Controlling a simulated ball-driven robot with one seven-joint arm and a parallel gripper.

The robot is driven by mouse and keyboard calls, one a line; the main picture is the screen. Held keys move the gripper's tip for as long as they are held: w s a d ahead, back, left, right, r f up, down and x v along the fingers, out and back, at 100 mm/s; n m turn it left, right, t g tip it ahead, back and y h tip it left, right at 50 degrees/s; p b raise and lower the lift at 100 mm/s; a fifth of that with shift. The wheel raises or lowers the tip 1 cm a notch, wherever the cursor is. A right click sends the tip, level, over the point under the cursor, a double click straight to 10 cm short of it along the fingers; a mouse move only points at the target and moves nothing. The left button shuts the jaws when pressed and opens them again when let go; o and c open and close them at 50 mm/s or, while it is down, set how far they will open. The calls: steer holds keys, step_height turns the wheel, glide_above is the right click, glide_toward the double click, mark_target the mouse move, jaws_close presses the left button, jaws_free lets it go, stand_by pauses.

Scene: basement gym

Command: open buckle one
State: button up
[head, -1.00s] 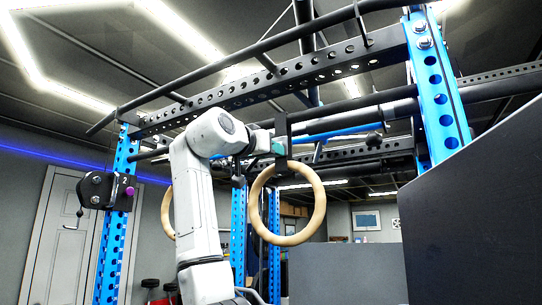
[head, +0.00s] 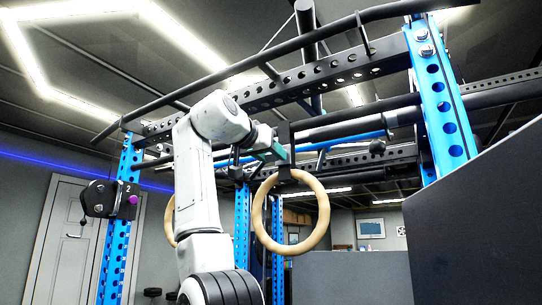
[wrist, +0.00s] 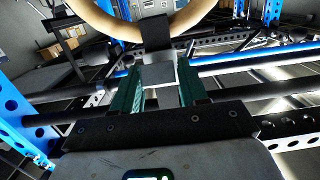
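A dark strap (head: 285,137) hangs from the rack bar and carries a wooden ring (head: 322,215). In the wrist view a grey buckle (wrist: 158,74) sits on the strap (wrist: 155,32), near the ring (wrist: 187,18). My gripper (wrist: 160,80) has its teal fingers apart, one on each side of the buckle; whether they touch it cannot be told. In the head view my gripper (head: 270,152) is just left of the strap, above the ring. No number is legible on the buckle. A second ring (head: 169,222) is mostly behind my arm.
Dark rack bars (head: 355,113) run close around my gripper. Blue posts (head: 437,95) stand at right and left. A black unit marked 2 (head: 101,198), with a purple knob, is on the left post. A dark panel (head: 480,235) fills the lower right.

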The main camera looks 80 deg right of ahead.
steer(key=o, duration=0.3)
steer(key=shift+o, duration=0.2)
steer(key=b+v, duration=0.2)
steer(key=v, duration=0.8)
steer(key=shift+a+b, duration=0.3)
steer(key=shift+a, duration=0.05)
steer(key=shift+w+f, duration=0.1)
steer(key=shift+w, duration=0.05)
